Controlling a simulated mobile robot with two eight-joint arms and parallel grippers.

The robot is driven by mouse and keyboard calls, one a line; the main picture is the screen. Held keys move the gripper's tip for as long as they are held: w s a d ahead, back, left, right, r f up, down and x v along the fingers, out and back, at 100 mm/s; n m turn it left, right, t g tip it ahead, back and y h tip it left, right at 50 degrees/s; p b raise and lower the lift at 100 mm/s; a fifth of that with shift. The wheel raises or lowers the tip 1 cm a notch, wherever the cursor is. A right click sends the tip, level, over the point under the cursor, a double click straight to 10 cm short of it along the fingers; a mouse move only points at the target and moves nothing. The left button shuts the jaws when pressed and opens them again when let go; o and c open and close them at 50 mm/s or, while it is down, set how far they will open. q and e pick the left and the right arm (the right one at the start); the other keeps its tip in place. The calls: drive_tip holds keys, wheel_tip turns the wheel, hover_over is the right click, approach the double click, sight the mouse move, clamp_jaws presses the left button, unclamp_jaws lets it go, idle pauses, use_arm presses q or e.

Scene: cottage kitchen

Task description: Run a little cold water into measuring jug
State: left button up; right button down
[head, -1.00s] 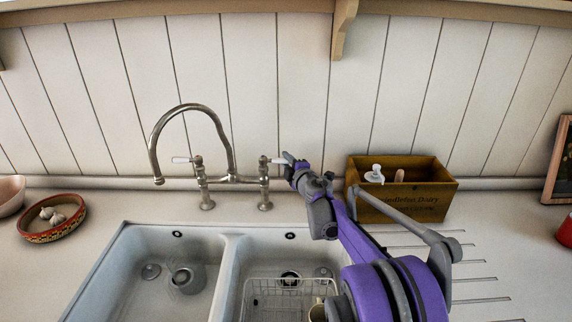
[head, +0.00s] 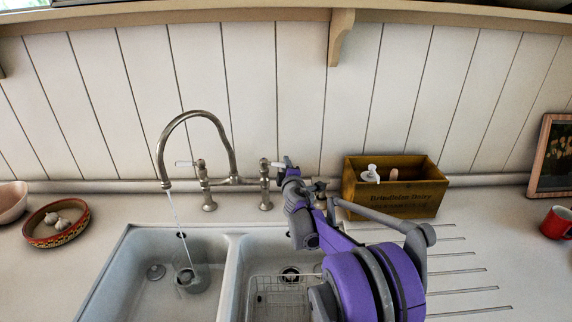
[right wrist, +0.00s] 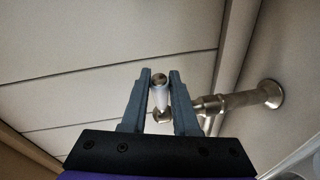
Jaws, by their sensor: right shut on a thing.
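The bridge tap (head: 196,140) stands behind the double sink, its spout over the left basin. A thin stream of water (head: 176,213) runs from the spout down to the measuring jug (head: 191,280), which stands in the left basin. My right gripper (head: 284,166) is at the right tap lever. In the right wrist view the right gripper (right wrist: 160,78) is shut on this white lever handle (right wrist: 160,97), which lies between its fingers. The left tap lever (head: 184,163) is free. How much water is in the jug is too small to tell. My left gripper is not in view.
A wire basket (head: 277,296) sits in the right basin (head: 240,262). A wooden box (head: 396,193) with a soap pump (head: 371,173) stands right of the tap. A patterned bowl (head: 57,231) of garlic is at left, and a red mug (head: 556,222) at far right.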

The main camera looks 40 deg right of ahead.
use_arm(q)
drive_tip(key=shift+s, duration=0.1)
use_arm(e)
drive_tip(key=c, duration=0.7)
unclamp_jaws()
drive_tip(key=shift+s+a, duration=0.1)
drive_tip(key=shift+a, duration=0.05)
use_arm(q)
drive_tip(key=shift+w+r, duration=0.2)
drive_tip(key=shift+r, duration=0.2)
use_arm(e)
drive_tip(key=v, duration=1)
drive_tip(key=shift+s+a, duration=0.25)
drive_tip(key=shift+s, duration=0.1)
